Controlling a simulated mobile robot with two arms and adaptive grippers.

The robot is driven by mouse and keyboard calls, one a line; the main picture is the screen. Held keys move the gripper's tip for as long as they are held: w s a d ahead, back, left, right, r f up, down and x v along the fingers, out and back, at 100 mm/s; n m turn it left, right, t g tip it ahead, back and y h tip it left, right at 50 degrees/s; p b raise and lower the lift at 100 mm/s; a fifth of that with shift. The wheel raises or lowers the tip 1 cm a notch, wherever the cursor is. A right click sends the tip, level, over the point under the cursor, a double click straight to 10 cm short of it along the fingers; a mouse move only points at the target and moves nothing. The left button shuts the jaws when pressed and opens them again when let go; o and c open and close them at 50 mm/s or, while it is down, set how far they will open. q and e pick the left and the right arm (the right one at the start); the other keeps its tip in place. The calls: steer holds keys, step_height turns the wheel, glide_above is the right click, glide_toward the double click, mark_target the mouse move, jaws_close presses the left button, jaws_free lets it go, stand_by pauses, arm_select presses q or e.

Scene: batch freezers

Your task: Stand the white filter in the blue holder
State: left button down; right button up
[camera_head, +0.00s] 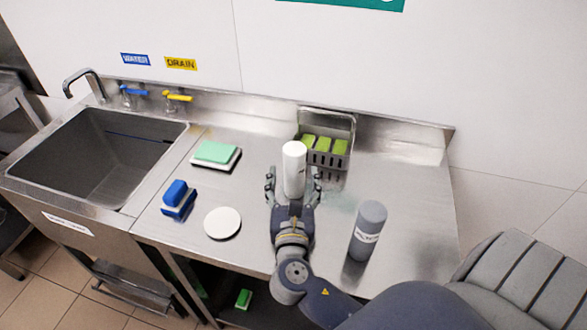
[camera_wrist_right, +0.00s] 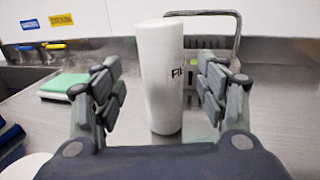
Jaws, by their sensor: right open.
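The white filter (camera_head: 294,170) is a tall white cylinder standing upright on the steel counter, with part of a dark printed label showing in the right wrist view (camera_wrist_right: 162,80). My right gripper (camera_head: 293,182) is open, with one finger on each side of the filter. In the right wrist view a gap shows between the filter and both fingers (camera_wrist_right: 165,90). My left gripper is not in view.
A grey-blue labelled cylinder (camera_head: 368,230) stands right of my right gripper. A metal basket with green sponges (camera_head: 330,158) is just behind the filter. A white disc (camera_head: 222,223) and a green-topped pad (camera_head: 216,153) lie left. The sink (camera_head: 95,155) is far left. The counter's right side is clear.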

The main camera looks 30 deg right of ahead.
mark_target(294, 169)
steer(key=x, duration=0.1)
steer(key=p+x, duration=0.1)
steer(key=x, duration=0.2)
steer(key=shift+w+d+r+p, duration=0.25)
steer(key=shift+d+r+p, duration=0.1)
steer(key=shift+r+p, duration=0.05)
steer(key=shift+w+d+f, duration=0.15)
steer(key=shift+w+d, duration=0.1)
steer(key=shift+w, duration=0.15)
steer(key=shift+s+a, duration=0.1)
steer(key=shift+c, duration=0.2)
steer(key=c, duration=1.3)
steer(key=shift+c, duration=0.8)
